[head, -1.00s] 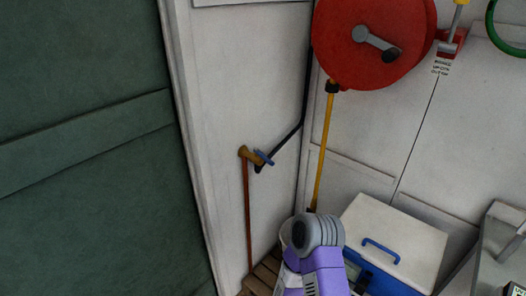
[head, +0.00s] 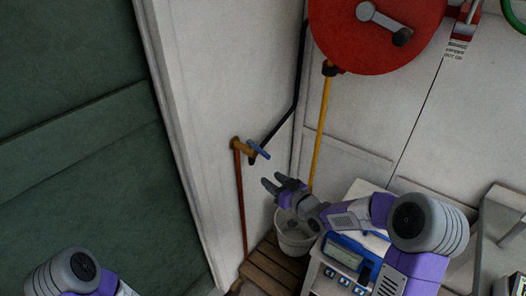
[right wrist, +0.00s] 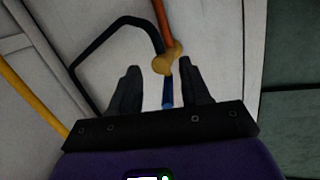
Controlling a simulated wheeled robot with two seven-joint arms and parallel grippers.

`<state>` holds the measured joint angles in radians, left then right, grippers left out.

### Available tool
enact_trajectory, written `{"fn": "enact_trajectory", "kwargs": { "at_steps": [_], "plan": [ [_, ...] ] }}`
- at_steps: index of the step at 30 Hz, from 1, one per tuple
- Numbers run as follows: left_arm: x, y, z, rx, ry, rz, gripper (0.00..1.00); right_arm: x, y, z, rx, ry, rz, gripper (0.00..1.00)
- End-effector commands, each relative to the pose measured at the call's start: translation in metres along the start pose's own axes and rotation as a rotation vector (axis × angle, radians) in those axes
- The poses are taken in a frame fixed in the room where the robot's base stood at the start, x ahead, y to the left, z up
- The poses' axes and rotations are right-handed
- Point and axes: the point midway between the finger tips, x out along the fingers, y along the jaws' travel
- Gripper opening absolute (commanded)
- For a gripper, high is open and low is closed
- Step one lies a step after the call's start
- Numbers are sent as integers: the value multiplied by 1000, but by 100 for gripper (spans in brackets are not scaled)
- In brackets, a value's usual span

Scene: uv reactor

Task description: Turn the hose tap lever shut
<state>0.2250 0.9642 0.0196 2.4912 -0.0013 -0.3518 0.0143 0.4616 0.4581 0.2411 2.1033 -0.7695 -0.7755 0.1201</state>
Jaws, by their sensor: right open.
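The hose tap is a brass body (head: 240,146) on the white wall, with a blue lever (head: 259,149) slanting down to the right. A copper pipe runs down from it and a black hose joins it. My right gripper (head: 271,184) is open and empty, just below and to the right of the lever in the head view. In the right wrist view the blue lever (right wrist: 168,92) shows between the two spread fingers, nearer the right one, with the brass tap (right wrist: 166,60) beyond the fingertips. I cannot tell whether a finger touches it. My left arm's end shows at the bottom left; its gripper is out of view.
A red hose reel (head: 375,30) hangs on the wall above, with a yellow hose (head: 320,130) running down. A white bucket (head: 291,238) stands on wooden slats (head: 272,268) below my right gripper. A white and blue box (head: 345,262) stands to the right. A green door (head: 75,140) fills the left.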

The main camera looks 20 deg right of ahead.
Motion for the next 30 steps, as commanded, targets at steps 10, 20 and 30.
{"fn": "enact_trajectory", "kwargs": {
  "at_steps": [10, 20, 30],
  "plan": [
    [1, 0, 0, 0, 1, 0, 43, 14, 2, -67, -132, 142, -40, 47],
    [4, -1, 0, 0, 1, 0, 43, 60, 0, -73, -131, 139, -39, 47],
    [4, -1, 0, 0, 0, 0, 43, 68, 0, -74, -130, 138, -37, 47]
  ]
}}
